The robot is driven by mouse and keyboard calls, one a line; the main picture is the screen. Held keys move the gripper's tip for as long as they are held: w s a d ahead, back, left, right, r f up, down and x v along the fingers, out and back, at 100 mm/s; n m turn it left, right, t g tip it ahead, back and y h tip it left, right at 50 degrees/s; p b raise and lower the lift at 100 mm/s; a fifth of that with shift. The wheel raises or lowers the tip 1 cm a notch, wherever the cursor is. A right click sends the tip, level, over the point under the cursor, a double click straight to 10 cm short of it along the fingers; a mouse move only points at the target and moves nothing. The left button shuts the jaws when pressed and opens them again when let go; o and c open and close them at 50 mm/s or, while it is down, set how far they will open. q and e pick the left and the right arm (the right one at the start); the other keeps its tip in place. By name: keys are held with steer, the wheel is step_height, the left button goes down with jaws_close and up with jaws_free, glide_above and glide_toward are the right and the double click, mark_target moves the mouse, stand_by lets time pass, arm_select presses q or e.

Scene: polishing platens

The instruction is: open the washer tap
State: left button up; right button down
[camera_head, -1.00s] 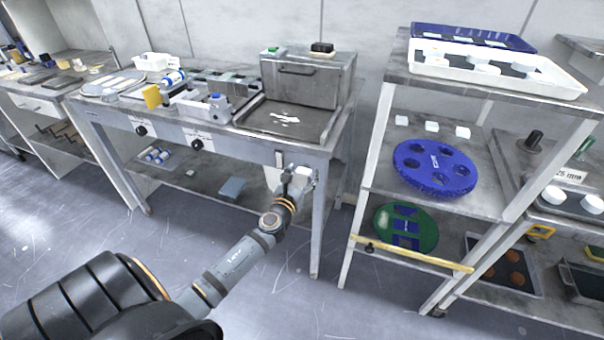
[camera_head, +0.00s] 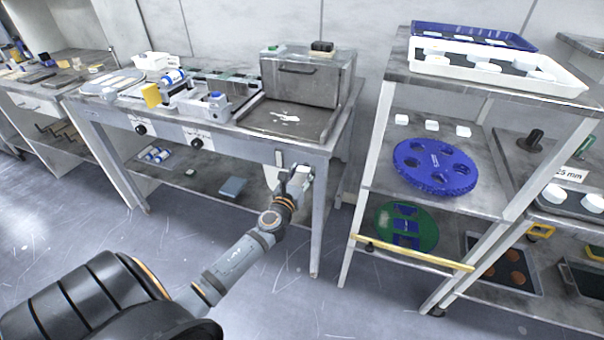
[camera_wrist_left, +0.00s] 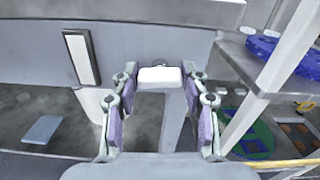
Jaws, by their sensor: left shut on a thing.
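The washer tap shows in the left wrist view as a small white block (camera_wrist_left: 160,76) between my fingertips, in front of the grey bench front. In the head view the white piece (camera_head: 307,171) sits at my fingertips, below the bench's front edge near its right leg. My left gripper (camera_head: 294,181) reaches it from below and in front. In the left wrist view the two purple-padded fingers of this gripper (camera_wrist_left: 160,85) stand on either side of the block, shut on it. The fingers partly hide the tap in the head view. My right gripper is not in view.
A metal box (camera_head: 308,82) stands on the bench above the tap. A narrow framed plate (camera_wrist_left: 82,58) is on the bench front, left of the gripper. A shelf rack (camera_head: 368,190) with a blue disc (camera_head: 435,166) and a yellow bar (camera_head: 415,256) stands to the right. Open floor lies between.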

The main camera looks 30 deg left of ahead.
arm_select(q)
steer(key=n+b, duration=0.2)
steer(key=n, duration=0.4)
steer(key=shift+a+f, duration=0.1)
steer(key=n+b, duration=0.2)
steer(key=n, duration=0.4)
steer(key=shift+f, duration=0.1)
steer(key=shift+n+b, duration=0.4)
steer(key=shift+n, duration=0.4)
steer(key=shift+n+b, duration=0.35)
steer(key=shift+n, duration=0.65)
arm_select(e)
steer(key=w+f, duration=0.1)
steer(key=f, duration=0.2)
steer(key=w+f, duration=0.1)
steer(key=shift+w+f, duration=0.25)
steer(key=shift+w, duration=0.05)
arm_select(q)
steer(key=o, duration=1.1)
steer(key=shift+s, duration=0.1)
steer(key=shift+o, duration=0.3)
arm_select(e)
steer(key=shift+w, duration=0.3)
